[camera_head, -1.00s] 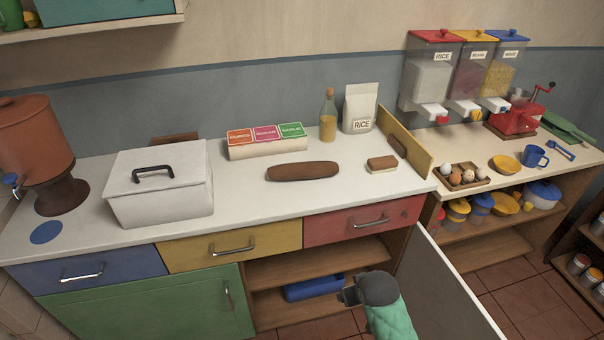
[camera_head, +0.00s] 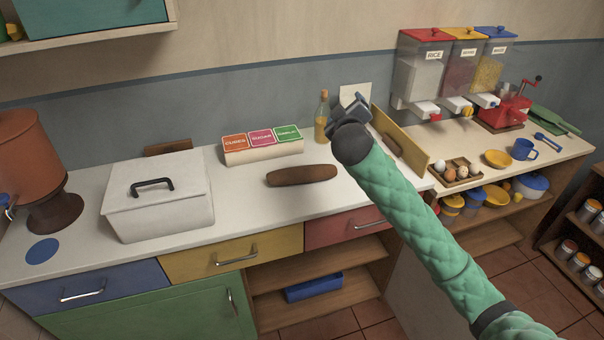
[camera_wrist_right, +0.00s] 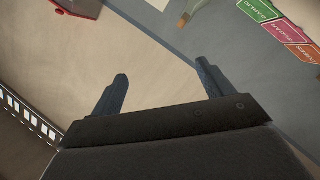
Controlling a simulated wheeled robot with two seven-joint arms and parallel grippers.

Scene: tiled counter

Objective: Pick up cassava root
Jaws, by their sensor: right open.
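The cassava root (camera_head: 302,175) is brown and long and lies on the white countertop, in front of the label box. My right gripper (camera_head: 352,103) is raised to the right of the root and beyond it, in front of the rice bag (camera_head: 355,95). It is apart from the root. In the right wrist view its two fingers (camera_wrist_right: 160,92) are spread with nothing between them, and the root does not show there. My left gripper is in neither current view.
A white lidded box (camera_head: 160,195) stands left of the root. Behind the root are a label box (camera_head: 263,150) and an oil bottle (camera_head: 322,118). An upright wooden board (camera_head: 402,142) stands on the right. The counter around the root is clear.

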